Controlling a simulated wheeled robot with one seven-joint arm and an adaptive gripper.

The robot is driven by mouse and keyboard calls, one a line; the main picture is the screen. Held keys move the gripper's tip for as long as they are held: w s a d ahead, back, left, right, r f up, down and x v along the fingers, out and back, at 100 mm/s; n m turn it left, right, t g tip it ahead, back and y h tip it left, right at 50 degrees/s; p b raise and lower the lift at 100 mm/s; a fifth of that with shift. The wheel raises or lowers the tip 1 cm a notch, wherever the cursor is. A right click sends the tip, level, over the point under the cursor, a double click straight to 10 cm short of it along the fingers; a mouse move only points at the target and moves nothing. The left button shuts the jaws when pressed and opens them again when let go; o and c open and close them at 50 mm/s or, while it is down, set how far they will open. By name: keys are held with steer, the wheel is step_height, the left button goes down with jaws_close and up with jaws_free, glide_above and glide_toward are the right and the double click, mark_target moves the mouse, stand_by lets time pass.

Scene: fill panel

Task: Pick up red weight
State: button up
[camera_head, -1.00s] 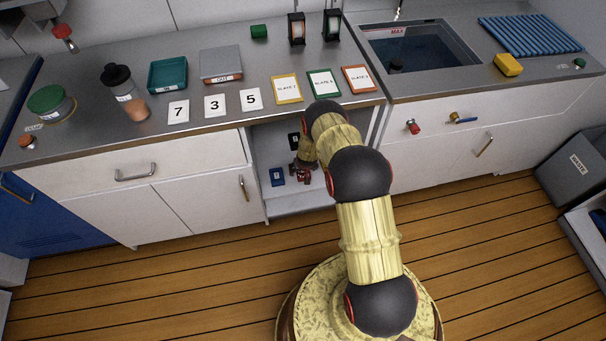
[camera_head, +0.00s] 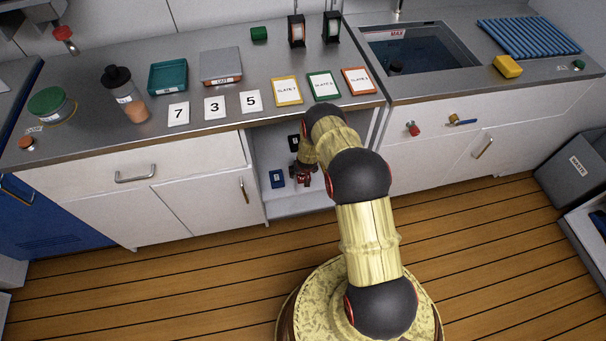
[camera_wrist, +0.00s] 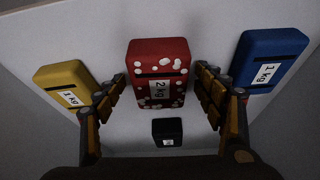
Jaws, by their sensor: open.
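The red weight (camera_wrist: 157,60) is a red block with white spots, a dark band and a "2 kg" label. It stands on the shelf in the middle of the wrist view. My gripper (camera_wrist: 159,88) is open, with one finger on each side of the red weight's near part. I cannot tell whether either finger touches it. In the head view my gripper (camera_head: 303,174) is inside the open cabinet bay, low under the counter, and the red weight is mostly hidden by it.
A yellow weight (camera_wrist: 67,85) stands to the left and a blue "1 kg" weight (camera_wrist: 268,60) to the right. A small black weight (camera_wrist: 167,131) sits below the red one in the wrist view. The counter (camera_head: 225,133) overhangs the bay.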

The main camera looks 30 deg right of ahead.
steer(key=shift+c, duration=0.9)
steer(key=shift+s+f, duration=0.1)
jaws_close()
steer(key=shift+w+r, duration=0.2)
steer(key=shift+w, duration=0.05)
